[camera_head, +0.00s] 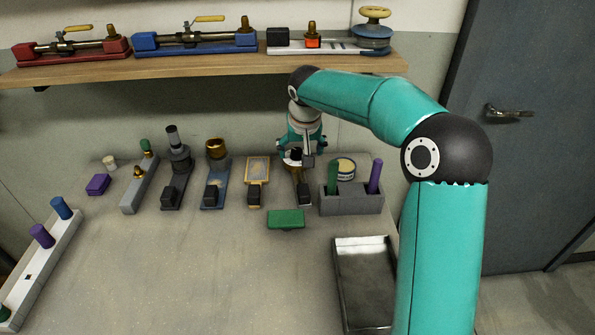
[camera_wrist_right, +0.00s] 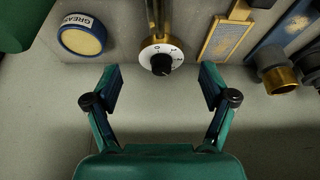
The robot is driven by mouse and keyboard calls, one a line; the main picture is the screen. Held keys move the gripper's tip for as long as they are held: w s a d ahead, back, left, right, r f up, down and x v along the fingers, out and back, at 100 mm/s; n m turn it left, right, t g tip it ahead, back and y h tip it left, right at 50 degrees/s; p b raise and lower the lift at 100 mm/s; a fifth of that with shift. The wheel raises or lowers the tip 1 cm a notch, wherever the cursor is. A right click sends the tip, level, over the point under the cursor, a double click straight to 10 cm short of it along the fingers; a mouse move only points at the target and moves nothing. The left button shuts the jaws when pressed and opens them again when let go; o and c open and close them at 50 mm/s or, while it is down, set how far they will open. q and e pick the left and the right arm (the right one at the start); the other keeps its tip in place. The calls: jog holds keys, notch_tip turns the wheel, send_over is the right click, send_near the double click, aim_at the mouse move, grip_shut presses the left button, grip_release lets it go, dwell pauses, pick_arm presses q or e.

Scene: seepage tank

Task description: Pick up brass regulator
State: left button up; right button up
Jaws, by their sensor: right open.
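The brass regulator shows in the right wrist view as a white numbered dial (camera_wrist_right: 160,58) with a black knob, on a brass-coloured stem. In the head view the regulator (camera_head: 296,172) stands near the back of the table, partly hidden by my right gripper. My right gripper (camera_head: 300,150) is open and empty, reaching down at the regulator. In the right wrist view its two fingers (camera_wrist_right: 162,88) are spread wide, with the dial centred just beyond the fingertips and apart from both. My left gripper is not in view.
A grey holder (camera_head: 350,204) with green and purple cylinders and a grease tin (camera_head: 346,168) stand close right. A yellow-faced plate (camera_head: 257,171) is close left. A green block (camera_head: 286,219) lies in front. A metal tray (camera_head: 366,285) is front right. A shelf (camera_head: 200,66) hangs above.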

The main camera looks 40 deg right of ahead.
aim_at(299, 169)
jog(key=x, duration=0.5)
jog(key=shift+w+f, duration=0.2)
jog(key=shift+f, duration=0.2)
jog(key=shift+p+x, duration=0.6)
jog(key=shift+x, duration=1.95)
jog(key=shift+d, duration=0.1)
grip_shut()
